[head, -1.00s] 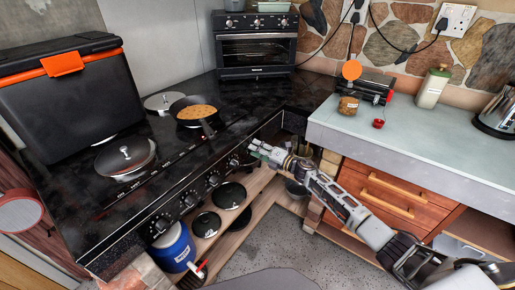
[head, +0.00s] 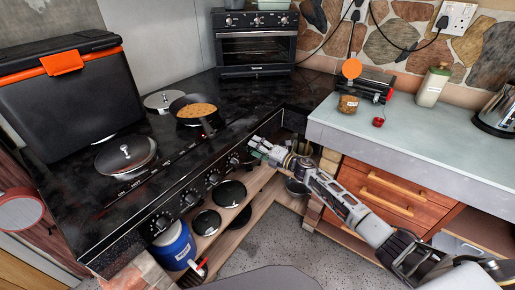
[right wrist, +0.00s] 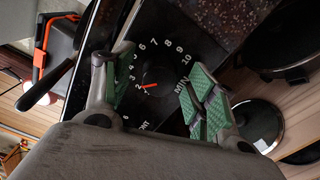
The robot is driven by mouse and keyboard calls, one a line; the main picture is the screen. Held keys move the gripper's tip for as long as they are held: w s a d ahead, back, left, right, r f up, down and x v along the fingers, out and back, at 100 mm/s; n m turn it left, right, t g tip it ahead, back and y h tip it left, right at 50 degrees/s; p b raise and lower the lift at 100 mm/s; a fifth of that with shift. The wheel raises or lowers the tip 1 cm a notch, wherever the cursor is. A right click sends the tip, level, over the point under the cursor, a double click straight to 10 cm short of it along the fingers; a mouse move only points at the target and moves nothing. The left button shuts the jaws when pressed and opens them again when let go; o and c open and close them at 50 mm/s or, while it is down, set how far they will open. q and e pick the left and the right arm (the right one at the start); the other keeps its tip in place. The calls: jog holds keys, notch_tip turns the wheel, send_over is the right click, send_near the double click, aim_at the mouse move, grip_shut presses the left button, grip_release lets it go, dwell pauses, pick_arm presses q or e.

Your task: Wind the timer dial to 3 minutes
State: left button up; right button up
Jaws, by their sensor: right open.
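The timer dial (right wrist: 158,76) is a dark round knob on the black stove front in the right wrist view. Its printed scale runs round it, with 4 to 10 and MIN readable. Its red pointer aims at the 2; the 3 is hard to make out beside a finger. My right gripper (right wrist: 162,72) is open, its green-padded fingers on either side of the dial; I cannot tell whether they touch it. In the head view my right gripper (head: 257,146) is at the far right end of the stove front, and I cannot make out the dial there. My left gripper is out of view.
Several stove knobs (head: 213,178) line the front left of the gripper. A pan (head: 190,120) with food and a lidded pot (head: 125,155) stand on the hob. Below is a wooden shelf (head: 262,178) with dark pans. A counter (head: 440,140) is at the right.

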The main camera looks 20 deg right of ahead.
jog(key=shift+s+d, duration=0.1)
jog(key=shift+s, duration=0.05)
jog(key=v, duration=1.1)
jog(key=shift+s+d, duration=0.2)
dwell(0.5)
dwell(0.6)
